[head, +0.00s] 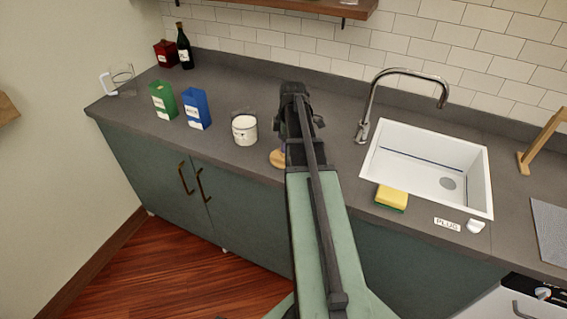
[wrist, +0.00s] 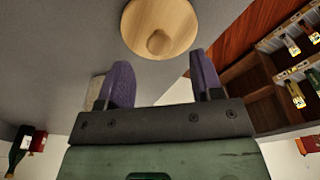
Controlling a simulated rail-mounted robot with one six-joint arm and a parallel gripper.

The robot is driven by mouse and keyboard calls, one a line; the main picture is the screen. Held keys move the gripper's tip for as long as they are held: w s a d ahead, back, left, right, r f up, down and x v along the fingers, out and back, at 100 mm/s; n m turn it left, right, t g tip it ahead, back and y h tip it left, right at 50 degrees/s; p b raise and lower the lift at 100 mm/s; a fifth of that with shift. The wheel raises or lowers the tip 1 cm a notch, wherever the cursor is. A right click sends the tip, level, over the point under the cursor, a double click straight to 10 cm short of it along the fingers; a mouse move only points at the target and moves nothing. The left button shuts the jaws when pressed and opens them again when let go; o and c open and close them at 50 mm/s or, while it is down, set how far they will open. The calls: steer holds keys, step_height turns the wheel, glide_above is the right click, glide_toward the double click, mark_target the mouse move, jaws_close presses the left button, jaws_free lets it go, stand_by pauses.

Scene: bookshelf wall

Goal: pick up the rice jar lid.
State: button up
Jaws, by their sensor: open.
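The lid is a round pale wooden disc with a knob (wrist: 160,28), lying on the grey counter at the top of the wrist view. In the head view, the lid (head: 277,159) shows near the counter's front edge, partly hidden by my arm. My gripper (wrist: 163,72) is open and empty, its two purple fingers apart and pointing toward the lid without visibly touching it. In the head view, my arm hides most of the gripper. A white labelled jar (head: 244,130) without a lid stands left of the lid; I cannot read its label.
Blue (head: 196,108) and green (head: 163,100) containers, a clear jug (head: 122,80), a red canister (head: 165,53) and a dark bottle (head: 184,46) stand to the left. A white sink (head: 397,167), faucet (head: 371,98) and yellow sponge (head: 391,199) are right of my arm.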

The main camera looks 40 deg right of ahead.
mark_target(283, 156)
steer(key=f+b, duration=0.4)
steer(key=f, duration=0.1)
steer(key=shift+w+a, duration=0.15)
steer(key=shift+a, duration=0.05)
steer(key=shift+r, duration=0.3)
steer(key=c, duration=1)
steer(key=shift+p, duration=0.3)
